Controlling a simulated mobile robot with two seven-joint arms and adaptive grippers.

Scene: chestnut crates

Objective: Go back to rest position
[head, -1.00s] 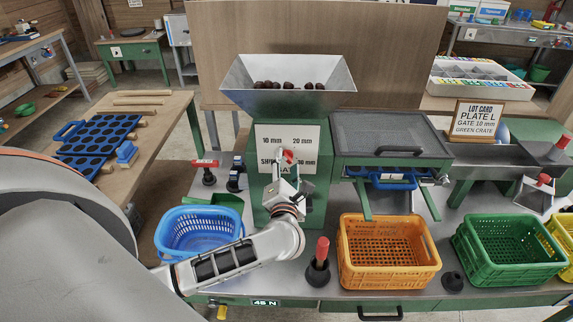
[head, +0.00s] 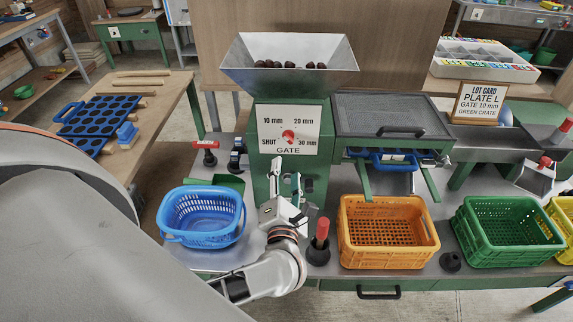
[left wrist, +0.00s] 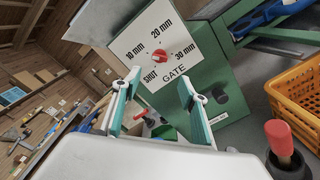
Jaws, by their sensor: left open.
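My left gripper (head: 286,178) is open and empty in the head view, in front of the green hopper stand and below its gate dial. Its two fingers stand apart in the left wrist view (left wrist: 158,92), with the dial plate beyond them. The red gate knob (head: 288,136) is clear of the fingers, on a white plate marked SHUT, 10, 20 and 30 mm. The knob also shows in the left wrist view (left wrist: 159,57); I cannot tell its exact setting. My right gripper is not in view.
A blue basket (head: 203,241) is left of my left gripper. A red-handled tool (head: 318,252), an orange crate (head: 388,257) and a green crate (head: 510,255) stand to its right. The hopper (head: 290,79) above holds several chestnuts. A lot card (head: 481,103) reads PLATE L, GATE 10 mm, GREEN CRATE.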

